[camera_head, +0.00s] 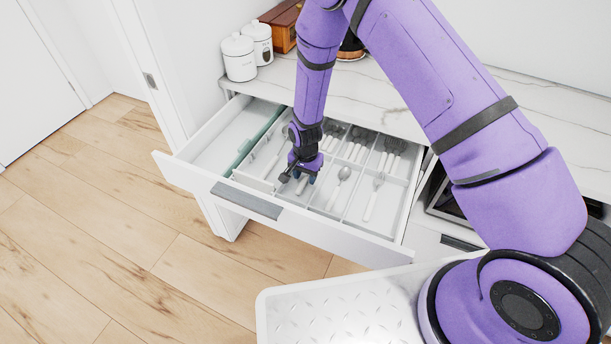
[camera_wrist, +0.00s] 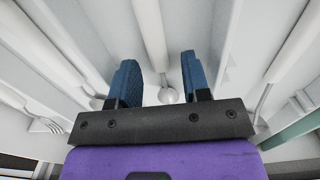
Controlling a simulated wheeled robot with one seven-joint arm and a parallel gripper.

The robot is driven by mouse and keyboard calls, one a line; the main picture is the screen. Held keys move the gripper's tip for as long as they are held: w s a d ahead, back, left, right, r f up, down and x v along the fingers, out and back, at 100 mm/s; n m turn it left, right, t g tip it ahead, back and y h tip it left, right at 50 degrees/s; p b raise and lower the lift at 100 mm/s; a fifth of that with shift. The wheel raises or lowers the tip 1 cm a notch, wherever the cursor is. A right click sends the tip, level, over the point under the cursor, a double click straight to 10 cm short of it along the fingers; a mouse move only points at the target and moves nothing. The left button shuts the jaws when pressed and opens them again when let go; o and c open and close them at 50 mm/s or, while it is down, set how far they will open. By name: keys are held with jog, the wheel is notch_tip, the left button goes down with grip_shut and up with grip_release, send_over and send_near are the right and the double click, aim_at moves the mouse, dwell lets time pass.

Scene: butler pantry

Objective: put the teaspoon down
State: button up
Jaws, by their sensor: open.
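My gripper (camera_head: 298,178) is open and reaches down into a compartment of the white cutlery tray (camera_head: 258,184) in the open drawer. In the wrist view its two blue fingers (camera_wrist: 160,80) stand apart. A spoon lies between and beyond them, with a pale handle (camera_wrist: 151,35) and a small round bowl (camera_wrist: 168,96); it appears to be the teaspoon. It seems to rest on the compartment floor, and I see no finger touching it. In the head view my gripper hides most of it.
Another spoon (camera_head: 343,174) and several forks (camera_head: 394,147) lie in compartments to the right. Thin dividers flank my gripper. A green strip (camera_head: 257,140) stands left of the tray. White canisters (camera_head: 239,58) stand on the marble counter (camera_head: 385,90). The drawer's left section is bare.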

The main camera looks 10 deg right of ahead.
notch_tip(320, 180, up, 12)
jog(key=shift+f, duration=0.15)
dwell(0.3)
notch_tip(320, 180, up, 15)
jog(key=n+t, duration=0.1)
send_over(306, 178)
jog(key=d, duration=0.5)
jog(key=s+d+r+n+t, duration=0.1)
jog(key=s+d+r, duration=0.2)
jog(key=r, duration=0.4)
jog(key=s+d+r+n, duration=0.1)
jog(key=s+d+r, duration=0.25)
jog(key=r, duration=0.35)
jog(key=s+d+r+n+t, duration=0.1)
jog(key=s+d+r, duration=0.2)
jog(key=s, duration=0.4)
jog(key=s+d+r+n+t, duration=0.1)
jog(key=s+d+r, duration=0.2)
jog(key=s+r, duration=0.2)
jog(key=s+d+r+n+t, duration=0.1)
jog(key=s+d+r, duration=0.2)
jog(key=s, duration=0.8)
jog(key=shift+s+r+n, duration=0.2)
jog(key=shift+r+n, duration=0.2)
jog(key=shift+r, duration=0.35)
